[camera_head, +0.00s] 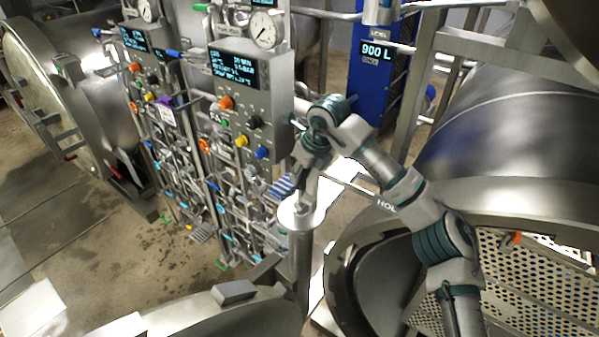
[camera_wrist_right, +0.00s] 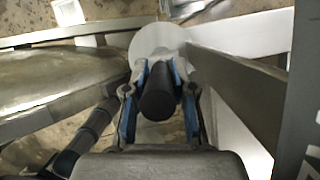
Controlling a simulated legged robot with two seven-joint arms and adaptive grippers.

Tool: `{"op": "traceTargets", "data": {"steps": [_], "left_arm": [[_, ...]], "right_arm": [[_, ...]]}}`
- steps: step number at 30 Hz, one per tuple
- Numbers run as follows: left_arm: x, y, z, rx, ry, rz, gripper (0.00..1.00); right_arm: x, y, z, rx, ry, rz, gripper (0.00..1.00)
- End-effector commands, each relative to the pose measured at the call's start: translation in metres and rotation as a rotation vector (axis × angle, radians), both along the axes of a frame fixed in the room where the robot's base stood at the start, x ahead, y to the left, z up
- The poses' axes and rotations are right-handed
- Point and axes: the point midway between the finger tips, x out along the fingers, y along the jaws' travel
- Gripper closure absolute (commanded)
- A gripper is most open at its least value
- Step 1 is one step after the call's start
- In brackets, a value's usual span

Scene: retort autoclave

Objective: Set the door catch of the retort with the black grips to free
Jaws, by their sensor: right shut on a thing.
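My right gripper (camera_head: 299,190) is at the top of an upright grey post with a pale round plate (camera_head: 301,216), beside the open retort (camera_head: 520,150) on the right. In the wrist view my right gripper (camera_wrist_right: 157,85) has its blue-padded fingers shut around a black cylindrical grip (camera_wrist_right: 158,98). The pale round plate (camera_wrist_right: 150,42) shows just beyond the fingers. In the head view the black grip is hidden by the gripper. Which setting the door catch stands at cannot be told. My left gripper is not in view.
A round door (camera_head: 215,315) lies at the bottom of the head view. Control panels (camera_head: 238,85) with pipes and valves stand left of my right arm. A blue level tank (camera_head: 375,75) is behind it. Another retort (camera_head: 75,95) stands at far left. Open floor (camera_head: 60,230) lies lower left.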

Motion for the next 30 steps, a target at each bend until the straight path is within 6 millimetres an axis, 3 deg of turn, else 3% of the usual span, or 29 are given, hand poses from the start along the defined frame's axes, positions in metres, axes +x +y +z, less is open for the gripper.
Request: {"op": "traceTargets", "data": {"steps": [1, 7, 15, 16, 18, 30], "left_arm": [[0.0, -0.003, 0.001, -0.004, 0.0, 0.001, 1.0], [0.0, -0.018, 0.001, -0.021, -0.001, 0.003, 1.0], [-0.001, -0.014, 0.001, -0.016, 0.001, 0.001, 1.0], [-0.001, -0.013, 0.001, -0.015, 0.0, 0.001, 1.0], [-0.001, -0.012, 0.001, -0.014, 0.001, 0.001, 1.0], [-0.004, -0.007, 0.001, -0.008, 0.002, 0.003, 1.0]], "right_arm": [[0.003, -0.002, 0.01, -0.003, -0.013, -0.011, 1.0], [0.004, 0.0, 0.01, -0.017, -0.008, -0.015, 1.0], [0.005, 0.001, 0.01, -0.016, -0.009, -0.014, 1.0], [0.005, 0.001, 0.01, -0.016, -0.009, -0.014, 0.71], [0.005, 0.001, 0.009, -0.018, -0.007, -0.013, 0.53], [0.003, 0.001, 0.01, -0.022, 0.001, -0.01, 0.5]]}}
